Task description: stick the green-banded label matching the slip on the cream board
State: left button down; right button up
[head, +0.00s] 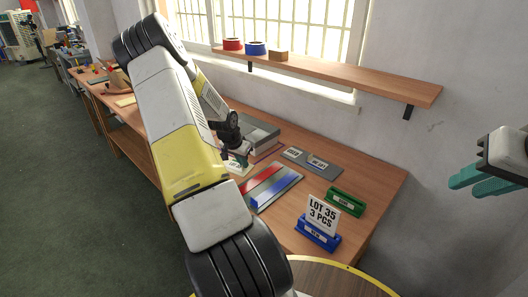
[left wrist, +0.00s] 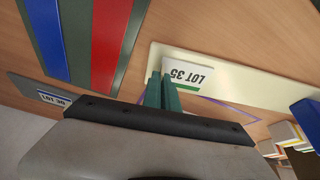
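My left gripper (left wrist: 162,92) is shut on the edge of a white LOT 35 label (left wrist: 187,71) with a green band. In the left wrist view the label overlaps the cream board (left wrist: 245,82); I cannot tell whether it touches. In the head view my left gripper (head: 238,152) and the label (head: 236,166) show beside my arm, which hides most of the area around the board. The slip (head: 322,213), reading LOT 35, 3 PCS, stands upright in a blue holder (head: 317,236). My right gripper (head: 482,181) is off to the right by the wall, apparently empty.
A striped red, blue and green panel (head: 272,187) lies on the wooden table (head: 372,181). A grey plate (head: 325,168) bears other labels; one reads LOT 36 (left wrist: 54,97) in the left wrist view. A green holder (head: 346,202) stands behind the slip. A shelf (head: 370,84) holds tape rolls.

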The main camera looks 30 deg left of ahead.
pick_arm(q)
jog(key=shift+f, duration=0.1)
jog(key=c, duration=1.6)
grip_release()
jog(key=shift+r, duration=3.05)
jog(key=shift+d, duration=0.1)
